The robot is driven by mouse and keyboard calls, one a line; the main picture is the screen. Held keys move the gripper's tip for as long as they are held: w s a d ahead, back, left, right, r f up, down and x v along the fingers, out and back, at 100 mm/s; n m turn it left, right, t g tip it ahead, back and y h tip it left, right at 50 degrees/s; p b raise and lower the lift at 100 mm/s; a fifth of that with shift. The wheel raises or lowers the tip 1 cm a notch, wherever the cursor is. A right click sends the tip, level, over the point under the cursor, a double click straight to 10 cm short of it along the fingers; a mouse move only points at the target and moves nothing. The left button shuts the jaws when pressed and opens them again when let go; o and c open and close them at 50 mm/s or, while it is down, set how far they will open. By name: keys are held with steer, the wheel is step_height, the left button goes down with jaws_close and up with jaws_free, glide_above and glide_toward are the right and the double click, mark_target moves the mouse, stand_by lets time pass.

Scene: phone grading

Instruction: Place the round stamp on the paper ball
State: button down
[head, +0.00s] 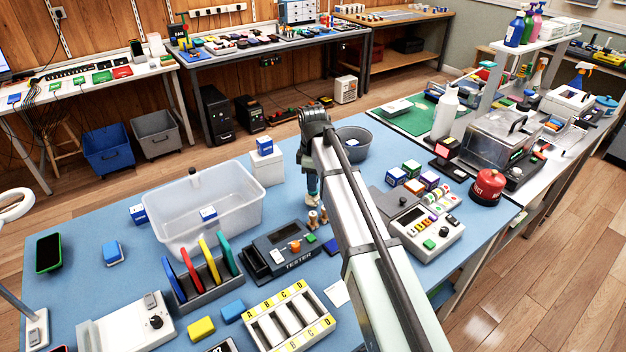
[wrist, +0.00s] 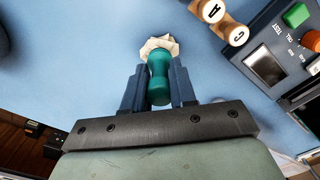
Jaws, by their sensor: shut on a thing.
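My gripper (wrist: 158,88) is shut on the teal round stamp (wrist: 159,75), with one finger on each side of its handle. The crumpled whitish paper ball (wrist: 158,43) shows at the far end of the stamp in the wrist view, partly covered by it. I cannot tell whether the two touch. In the head view my gripper (head: 312,192) is low over the blue table, left of my arm and behind the tester; stamp and ball are too small and hidden there to make out clearly.
Two wooden stamps, marked A (wrist: 212,10) and C (wrist: 236,35), stand close to the right in the wrist view. The tester (head: 290,250) is just in front of them. A clear bin (head: 185,235), a white box (head: 266,168) and a grey bowl (head: 353,143) surround the spot.

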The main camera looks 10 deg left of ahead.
steer(key=shift+f, duration=0.15)
steer(key=c, duration=0.9)
jaws_free()
step_height(320, 180, up, 12)
steer(key=shift+r, duration=0.2)
